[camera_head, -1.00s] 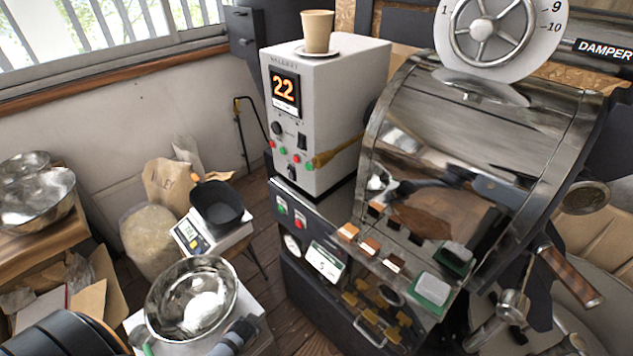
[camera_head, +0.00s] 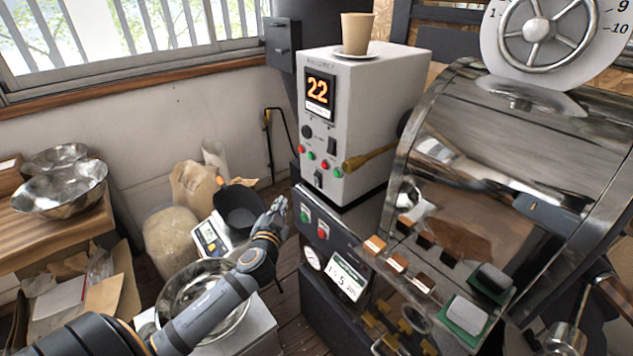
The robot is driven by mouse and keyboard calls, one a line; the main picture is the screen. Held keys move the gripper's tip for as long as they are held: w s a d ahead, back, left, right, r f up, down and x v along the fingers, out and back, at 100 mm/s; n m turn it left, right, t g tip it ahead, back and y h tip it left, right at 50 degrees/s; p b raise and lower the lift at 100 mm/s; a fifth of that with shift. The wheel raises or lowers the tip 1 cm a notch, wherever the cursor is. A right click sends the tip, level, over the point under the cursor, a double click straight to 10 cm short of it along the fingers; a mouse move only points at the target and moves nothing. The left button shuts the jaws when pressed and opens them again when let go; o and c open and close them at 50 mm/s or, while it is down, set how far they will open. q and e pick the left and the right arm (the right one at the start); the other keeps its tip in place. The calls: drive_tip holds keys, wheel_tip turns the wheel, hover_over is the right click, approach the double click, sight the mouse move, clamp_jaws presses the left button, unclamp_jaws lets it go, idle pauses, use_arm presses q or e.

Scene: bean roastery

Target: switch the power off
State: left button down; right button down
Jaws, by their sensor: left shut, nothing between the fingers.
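The white control box (camera_head: 363,110) stands on the roaster's base, with a lit display reading 22 (camera_head: 319,91). Its front has a black knob (camera_head: 306,131), a black rocker switch (camera_head: 332,146), several red and green buttons, and a small dark switch (camera_head: 318,179) low down. I cannot read which one is for power. The black panel below has a green button (camera_head: 304,214) and a red button (camera_head: 322,232). My left gripper (camera_head: 281,207) is shut and empty, just left of this panel, apparently apart from it. My right gripper is not in view.
A paper cup (camera_head: 357,33) stands on a saucer on the control box. A wooden handle (camera_head: 366,160) sticks out at its right. A steel bowl (camera_head: 174,296) lies under my left arm, and a scale (camera_head: 212,236) carries a black container (camera_head: 238,208). Sample blocks line the roaster's front ledge.

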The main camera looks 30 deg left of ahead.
sight(317, 181)
use_arm(q)
drive_tip(key=shift+w+d+r+t, duration=0.15)
drive_tip(key=shift+r+t, duration=0.25)
drive_tip(key=shift+r, duration=0.55)
drive_tip(key=w+d, duration=0.3)
drive_tip(key=w, duration=0.5)
drive_tip(key=shift+d+r+p, duration=0.25)
drive_tip(key=shift+r+p, duration=0.05)
drive_tip(key=shift+r, duration=0.15)
drive_tip(key=shift+w, duration=0.1)
idle(0.5)
drive_tip(key=shift+w+d, duration=0.15)
drive_tip(key=shift+w, duration=0.15)
drive_tip(key=shift+w+d+r, duration=0.1)
drive_tip(key=shift+w, duration=0.2)
idle(0.7)
drive_tip(key=shift+s, duration=0.1)
